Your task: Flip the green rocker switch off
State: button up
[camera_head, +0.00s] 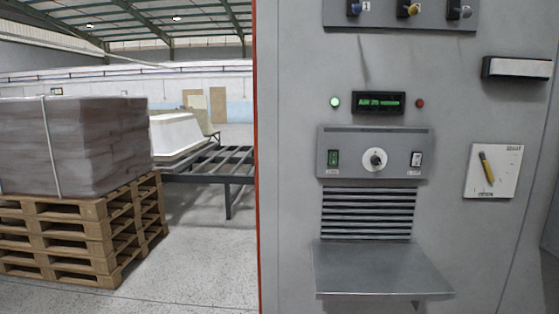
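The green rocker switch (333,158) sits at the left of a grey control panel (348,141) on the front of a large grey cabinet (300,95). Its lettering and which half is pressed in are too small to tell. A round white dial with a dark knob (376,160) is to its right. A black-and-white rocker switch (416,159) is at the right of the same panel. My gripper is not in view.
A metal shelf (380,270) juts out below a louvred vent (367,214). A lit display (379,103) is above the panel. A yellow-handled lever (487,168) and a white-fronted box (517,68) are to the right. Wooden pallets (85,236) bear a wrapped load at left.

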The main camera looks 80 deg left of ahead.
aim_at(333, 156)
jog(key=u, duration=2.5)
jog(key=i, duration=1.3)
